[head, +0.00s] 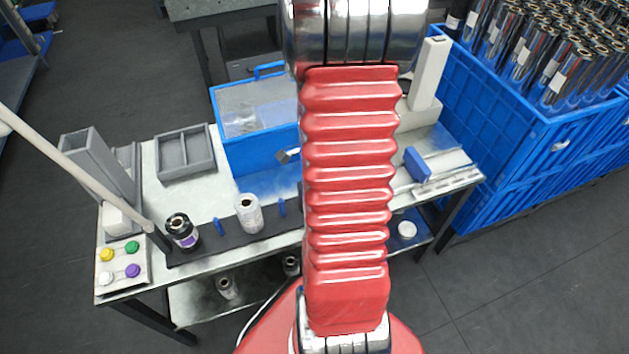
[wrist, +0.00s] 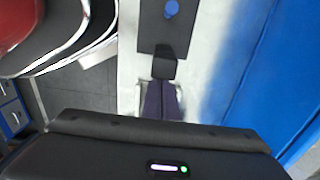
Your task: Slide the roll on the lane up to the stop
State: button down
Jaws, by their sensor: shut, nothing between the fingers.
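The lane is a dark strip (head: 226,235) along the table's front edge in the head view; part of it shows in the wrist view (wrist: 150,30). A clear-white roll (head: 248,213) stands upright on it. A black roll (head: 182,232) with a purple band stands upright at its left end, apart from the white one. Blue pegs (head: 218,226) stand along the strip. I cannot tell which part is the stop. My gripper (wrist: 163,70) is shut and empty over the table, near the strip's end in the wrist view. My red arm hides the lane's right part in the head view.
A blue bin (head: 235,150) and a grey tray (head: 186,153) stand behind the lane. A button box (head: 124,263) and a slanted pale pole (head: 75,175) are at the left. Blue crates (head: 480,110) holding dark rolls stand at the right.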

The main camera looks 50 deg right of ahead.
notch_tip(320, 180, down, 4)
jog(key=shift+f, duration=0.1)
jog(key=shift+s+d+f, duration=0.15)
jog(key=shift+d, duration=0.05)
jog(key=shift+s+d, duration=0.45)
jog(key=shift+d, duration=0.3)
jog(key=shift+s+d, duration=0.45)
jog(key=shift+d, duration=0.3)
jog(key=shift+d, duration=0.15)
